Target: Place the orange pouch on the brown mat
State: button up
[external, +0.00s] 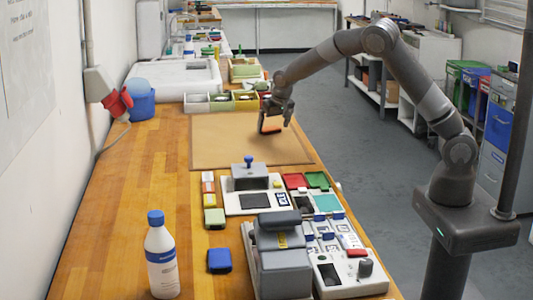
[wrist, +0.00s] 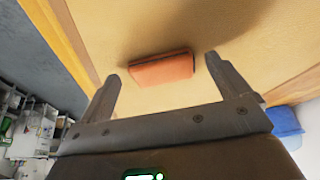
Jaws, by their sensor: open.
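The orange pouch (wrist: 161,69) lies on the brown mat (wrist: 205,25) in the wrist view, just beyond and between my fingertips. In the external view the pouch (external: 271,128) shows as a small orange patch on the right part of the mat (external: 225,140), partly hidden by my gripper. My gripper (external: 273,118) is over the mat, right at the pouch. In the wrist view my gripper (wrist: 162,66) has its two fingers spread wide, with nothing clamped between them. Whether a finger touches the pouch I cannot tell.
A sectioned tray (external: 222,104) stands just behind the mat. A blue tub (external: 141,101) is to the left. Machines, pouches and a white bottle (external: 162,262) crowd the near bench. The wooden bench top (external: 135,180) is clear left of the mat.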

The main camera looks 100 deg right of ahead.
jog(key=v, duration=1.1)
jog(key=s+a+r+n+t+y, duration=0.1)
jog(key=s+a+r, duration=0.15)
jog(key=a, duration=0.35)
jog(key=s+a+r+n+t+y, duration=0.1)
jog(key=a+r+n, duration=0.15)
jog(key=a, duration=0.35)
jog(key=s+a+r+n+y, duration=0.1)
jog(key=s+a+r+n, duration=0.15)
jog(key=a, duration=0.45)
jog(key=s+a+r+n, duration=0.1)
jog(key=s+a+r, duration=0.1)
jog(key=s+a, duration=0.35)
jog(key=s+a+f+n+t+y, duration=0.1)
jog(key=s+a+n, duration=0.5)
jog(key=s+a, duration=0.8)
jog(key=shift+s+a+f+t, duration=0.4)
jog(key=shift+a+f, duration=0.25)
jog(key=shift+a, duration=0.3)
